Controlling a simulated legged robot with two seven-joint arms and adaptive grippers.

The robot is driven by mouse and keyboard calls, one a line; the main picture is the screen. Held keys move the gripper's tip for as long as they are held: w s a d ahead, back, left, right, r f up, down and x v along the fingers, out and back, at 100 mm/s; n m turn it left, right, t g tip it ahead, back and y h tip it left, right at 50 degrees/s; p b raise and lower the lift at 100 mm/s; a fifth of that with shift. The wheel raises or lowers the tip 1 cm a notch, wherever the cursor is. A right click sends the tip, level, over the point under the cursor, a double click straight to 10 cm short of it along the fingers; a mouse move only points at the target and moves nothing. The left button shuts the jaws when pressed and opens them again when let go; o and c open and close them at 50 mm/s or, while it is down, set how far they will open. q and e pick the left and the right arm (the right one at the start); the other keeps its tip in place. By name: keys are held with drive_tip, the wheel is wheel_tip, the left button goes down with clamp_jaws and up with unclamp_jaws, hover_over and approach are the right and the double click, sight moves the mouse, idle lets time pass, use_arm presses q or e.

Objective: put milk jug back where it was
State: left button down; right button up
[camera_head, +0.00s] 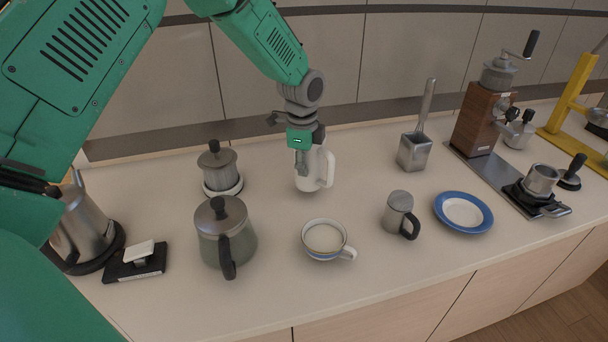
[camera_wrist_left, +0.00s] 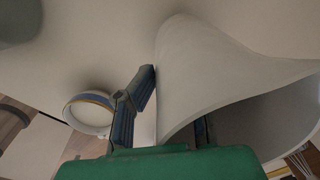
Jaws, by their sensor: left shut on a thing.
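The milk jug (camera_head: 322,170) is white with a handle on its right side and stands roughly upright at the back middle of the counter. My left gripper (camera_head: 302,165) comes down from above and is shut on the jug's wall near its rim. In the left wrist view the jug (camera_wrist_left: 205,75) fills the right side, with one finger of the gripper (camera_wrist_left: 165,110) outside the wall and the other partly hidden within it. I cannot tell whether the jug's base touches the counter. My right gripper is not in view.
A cup (camera_head: 325,238) stands in front of the jug. A glass pot (camera_head: 226,245) and a moka-like pot (camera_head: 220,170) stand to the left. A metal pitcher (camera_head: 398,212), a blue-rimmed plate (camera_head: 463,212) and a metal container (camera_head: 414,152) are to the right. The counter around the jug is clear.

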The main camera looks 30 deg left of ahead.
sight(301, 188)
use_arm(q)
wheel_tip(301, 188, down, 3)
drive_tip(key=shift+s+r, duration=0.15)
drive_tip(key=shift+a, duration=0.15)
drive_tip(key=c, duration=1.6)
unclamp_jaws()
drive_tip(key=shift+a, duration=0.3)
drive_tip(key=shift+c, duration=0.2)
drive_tip(key=shift+d+r, duration=0.25)
drive_tip(key=shift+d, duration=0.05)
wheel_tip(301, 188, up, 12)
drive_tip(key=shift+s+f+b, duration=0.25)
drive_tip(key=shift+s+b, duration=0.05)
drive_tip(key=shift+b, duration=0.1)
